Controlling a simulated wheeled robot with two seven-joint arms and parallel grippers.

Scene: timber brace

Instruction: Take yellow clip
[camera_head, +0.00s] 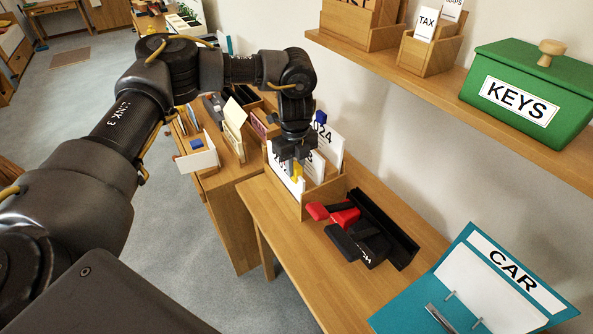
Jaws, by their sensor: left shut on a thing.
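The yellow clip (297,173) is a small piece at the top edge of a white card in the wooden file box (322,197). My left gripper (296,165) points down over the front of this box and is shut on the yellow clip. The fingers hide part of the clip, and I cannot tell whether it still touches the card. A blue clip (320,117) sits on a taller white card (327,143) marked 2024 behind it. My right gripper is not in view.
A red and black hole punch (362,240) lies on the table (300,245) beside the box. A teal CAR binder (480,290) is at the front right. A shelf (430,88) above holds a green KEYS box (525,95) and a TAX card box (428,52).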

